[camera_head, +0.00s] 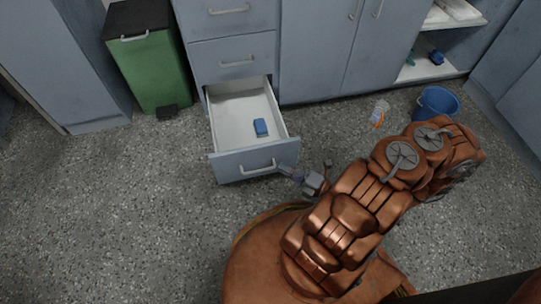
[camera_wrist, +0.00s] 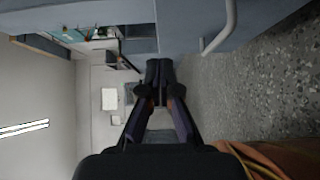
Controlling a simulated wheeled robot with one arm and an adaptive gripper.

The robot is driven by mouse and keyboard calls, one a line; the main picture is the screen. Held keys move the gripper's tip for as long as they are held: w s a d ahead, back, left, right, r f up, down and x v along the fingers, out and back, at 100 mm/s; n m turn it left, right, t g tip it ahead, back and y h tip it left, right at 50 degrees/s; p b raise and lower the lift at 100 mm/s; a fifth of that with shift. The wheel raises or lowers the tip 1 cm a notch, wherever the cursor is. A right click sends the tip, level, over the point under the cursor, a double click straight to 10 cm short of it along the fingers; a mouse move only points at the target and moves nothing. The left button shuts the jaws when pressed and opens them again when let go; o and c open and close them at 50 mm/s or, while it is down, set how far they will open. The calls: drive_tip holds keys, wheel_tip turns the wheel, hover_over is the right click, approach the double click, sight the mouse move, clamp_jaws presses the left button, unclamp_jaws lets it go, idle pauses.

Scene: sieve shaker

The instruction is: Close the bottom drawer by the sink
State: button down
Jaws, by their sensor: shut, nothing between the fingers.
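The bottom drawer (camera_head: 255,164) stands pulled out from the blue-grey cabinet in the head view. Its pale inside (camera_head: 232,117) holds a small blue block (camera_head: 261,127). My gripper (camera_head: 283,169) is near the right end of the drawer front, close to its handle (camera_head: 258,167). I cannot tell whether it touches the front. In the wrist view my gripper (camera_wrist: 159,68) is shut and empty. The drawer front with a pale handle (camera_wrist: 222,28) shows above and to the right of the fingers there. The sink is not clearly visible.
A green bin (camera_head: 150,70) stands left of the drawers. On the right, a blue bucket (camera_head: 438,103) and a small clear item with orange (camera_head: 379,113) are on the floor near the cabinets. The speckled floor (camera_head: 140,210) left of the drawer is clear.

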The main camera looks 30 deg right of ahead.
sight(261, 149)
drive_tip(key=shift+w+a+f+b, duration=0.15)
drive_tip(key=shift+w+b, duration=0.5)
drive_tip(key=shift+w, duration=0.65)
drive_tip(key=shift+w+a+r+b, duration=0.15)
drive_tip(key=shift+w+b, duration=0.55)
drive_tip(key=shift+w, duration=0.6)
drive_tip(key=shift+w+a+f+b, duration=0.15)
drive_tip(key=shift+w+b, duration=0.5)
drive_tip(key=shift+w, duration=0.65)
